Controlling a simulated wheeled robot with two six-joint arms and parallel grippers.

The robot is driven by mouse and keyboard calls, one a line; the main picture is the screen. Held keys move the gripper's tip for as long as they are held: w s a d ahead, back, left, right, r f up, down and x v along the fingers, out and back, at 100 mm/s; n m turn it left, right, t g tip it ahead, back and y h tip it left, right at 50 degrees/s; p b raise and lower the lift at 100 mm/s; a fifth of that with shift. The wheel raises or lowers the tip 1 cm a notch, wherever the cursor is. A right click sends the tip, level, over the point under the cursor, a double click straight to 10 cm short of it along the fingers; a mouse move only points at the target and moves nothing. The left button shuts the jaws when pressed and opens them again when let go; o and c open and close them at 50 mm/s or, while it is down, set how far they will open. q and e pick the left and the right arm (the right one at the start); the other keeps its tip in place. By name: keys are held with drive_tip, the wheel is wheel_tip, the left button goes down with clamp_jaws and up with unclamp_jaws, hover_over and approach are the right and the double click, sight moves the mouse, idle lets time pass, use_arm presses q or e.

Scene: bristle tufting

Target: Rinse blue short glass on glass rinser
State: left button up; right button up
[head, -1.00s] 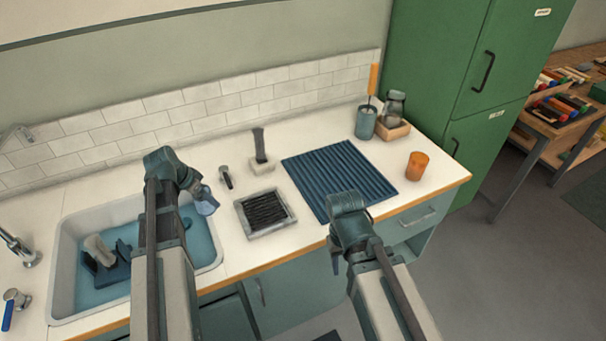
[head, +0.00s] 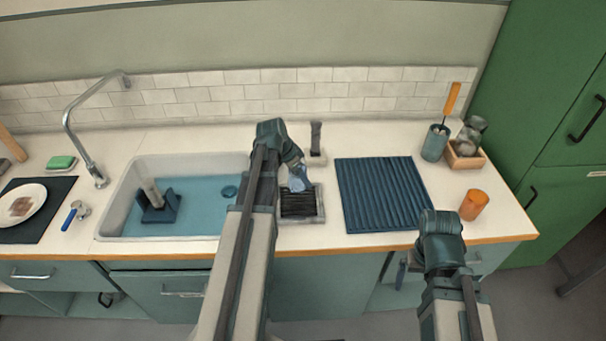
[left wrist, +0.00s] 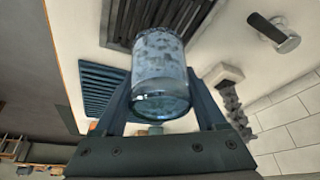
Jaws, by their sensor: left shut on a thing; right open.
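The blue short glass (head: 300,180) is held by my left gripper (head: 298,177) over the back part of the glass rinser, a square grey tray with a dark slatted grate (head: 297,204). In the left wrist view the glass (left wrist: 160,75) sits between the two fingers, clear blue with pale patches on its wall. Part of the rinser's grate (left wrist: 165,16) shows beyond it. I cannot tell whether the glass touches the grate. My right gripper (head: 403,270) is open and empty in front of the counter's edge, below the ribbed mat.
A dark blue ribbed mat (head: 383,195) lies right of the rinser, with an orange cup (head: 474,205) beyond it. A dark upright brush (head: 316,143) stands behind the rinser. The sink (head: 125,200) with blue water is left. A black-handled tap (left wrist: 273,32) shows in the left wrist view.

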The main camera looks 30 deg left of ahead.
use_arm(q)
drive_tip(key=shift+f+b, duration=3)
drive_tip(key=shift+f, duration=0.1)
use_arm(e)
wheel_tip(320, 180, down, 6)
use_arm(q)
drive_tip(key=shift+f+b, duration=0.6)
drive_tip(key=shift+b, duration=0.1)
use_arm(e)
drive_tip(key=shift+f, duration=0.75)
use_arm(q)
wheel_tip(320, 180, up, 7)
drive_tip(key=p, duration=0.7)
use_arm(e)
wheel_tip(320, 180, up, 7)
drive_tip(key=shift+c, duration=0.3)
